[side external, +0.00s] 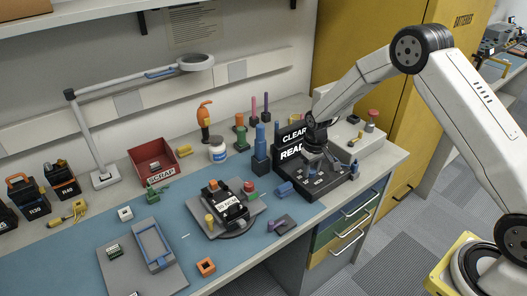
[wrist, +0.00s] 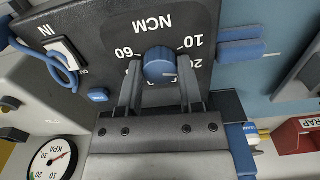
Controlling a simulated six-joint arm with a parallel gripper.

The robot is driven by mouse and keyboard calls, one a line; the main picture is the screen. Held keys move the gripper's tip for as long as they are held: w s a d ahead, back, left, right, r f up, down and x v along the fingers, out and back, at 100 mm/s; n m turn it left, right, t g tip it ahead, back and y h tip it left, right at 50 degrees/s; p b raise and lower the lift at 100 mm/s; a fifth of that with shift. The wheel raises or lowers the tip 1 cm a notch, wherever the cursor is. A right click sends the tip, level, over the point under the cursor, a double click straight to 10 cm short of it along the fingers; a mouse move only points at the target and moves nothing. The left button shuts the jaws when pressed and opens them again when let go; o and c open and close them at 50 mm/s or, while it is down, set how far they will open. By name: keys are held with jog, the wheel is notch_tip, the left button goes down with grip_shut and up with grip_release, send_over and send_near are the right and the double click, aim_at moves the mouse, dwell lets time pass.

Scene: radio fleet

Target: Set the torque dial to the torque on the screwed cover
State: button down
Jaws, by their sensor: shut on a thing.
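The torque dial is a blue round knob (wrist: 159,63) on a dark panel marked NCM, with 60, 10 and 20 legible around it in the wrist view. My gripper (wrist: 158,82) has one finger on each side of the knob and is shut on it. A pale mark shows on the knob; its exact setting is hard to read. In the side view my gripper (side external: 315,161) is down over the black panel and hides the dial.
Behind my gripper stands a black sign reading CLEAR and READ (side external: 291,140). A KPA gauge (wrist: 50,158) and a blue cable loop (wrist: 62,66) are near the panel. A red scrap bin (side external: 158,162) is farther left.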

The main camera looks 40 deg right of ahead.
aim_at(311, 171)
jog(key=m, duration=0.5)
jog(key=shift+m, duration=0.3)
jog(key=m, duration=0.4)
jog(key=shift+m, duration=0.3)
jog(key=shift+c, duration=1.3)
grip_release()
jog(key=shift+r, duration=0.1)
jog(key=shift+r, duration=3.8)
